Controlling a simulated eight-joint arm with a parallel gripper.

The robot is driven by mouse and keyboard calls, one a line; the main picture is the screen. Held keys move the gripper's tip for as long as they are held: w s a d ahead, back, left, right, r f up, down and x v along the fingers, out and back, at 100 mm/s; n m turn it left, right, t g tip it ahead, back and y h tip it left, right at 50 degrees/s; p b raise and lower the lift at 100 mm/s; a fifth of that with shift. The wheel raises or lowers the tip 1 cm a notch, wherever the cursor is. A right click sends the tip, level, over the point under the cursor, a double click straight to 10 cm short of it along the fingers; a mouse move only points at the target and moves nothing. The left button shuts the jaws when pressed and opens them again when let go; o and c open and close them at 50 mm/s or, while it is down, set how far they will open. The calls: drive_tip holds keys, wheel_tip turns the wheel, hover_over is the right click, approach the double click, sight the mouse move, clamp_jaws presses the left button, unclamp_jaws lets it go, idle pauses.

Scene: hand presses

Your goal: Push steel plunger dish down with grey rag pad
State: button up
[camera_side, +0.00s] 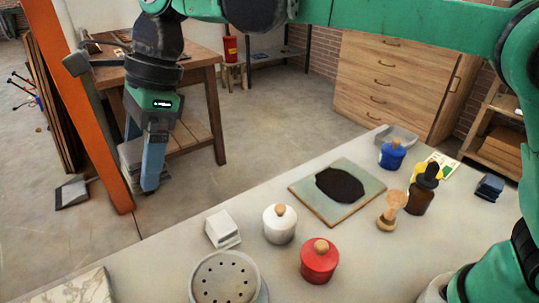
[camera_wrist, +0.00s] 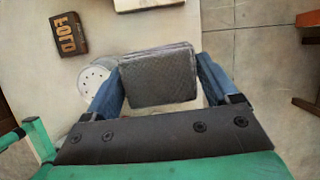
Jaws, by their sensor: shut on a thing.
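My gripper (camera_side: 146,178) is shut on the grey rag pad (camera_wrist: 158,77), a folded block with a quilted face, between its blue fingers. In the side view the pad (camera_side: 130,158) shows partly behind the near finger, held up at the left, beyond the table's far-left edge. The steel plunger dish (camera_side: 226,279), round and pale with small holes, is on the table at the bottom, well apart from the pad. In the wrist view the dish (camera_wrist: 92,78) lies left of the pad, partly hidden by the left finger.
A white block (camera_side: 222,229), white lidded pot (camera_side: 279,223) and red lidded pot (camera_side: 319,261) stand near the dish. A board with a dark patch (camera_side: 313,200) lies further right. A marble slab (camera_side: 79,290) is at lower left; an orange post (camera_side: 77,105) rises beside my gripper.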

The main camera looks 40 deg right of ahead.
hover_over(222, 283)
drive_tip(key=f, duration=0.1)
drive_tip(key=shift+d+f, duration=0.3)
drive_tip(key=shift+f, duration=3)
drive_tip(key=shift+f, duration=1.15)
drive_tip(key=shift+r, duration=3.55)
drive_tip(key=w+d+n+g+h, duration=0.1)
drive_tip(key=w+d+n, duration=0.3)
drive_tip(key=d, duration=0.4)
drive_tip(key=w+d+n+g+h, duration=0.2)
drive_tip(key=w+d+n, duration=0.2)
drive_tip(key=d+n, duration=0.3)
drive_tip(key=w+d+n+g+h, duration=0.1)
drive_tip(key=w+d+n, duration=0.2)
drive_tip(key=d+n, duration=0.3)
drive_tip(key=d, duration=0.3)
drive_tip(key=shift+w+d+h, duration=0.3)
drive_tip(key=shift+w+d, duration=0.1)
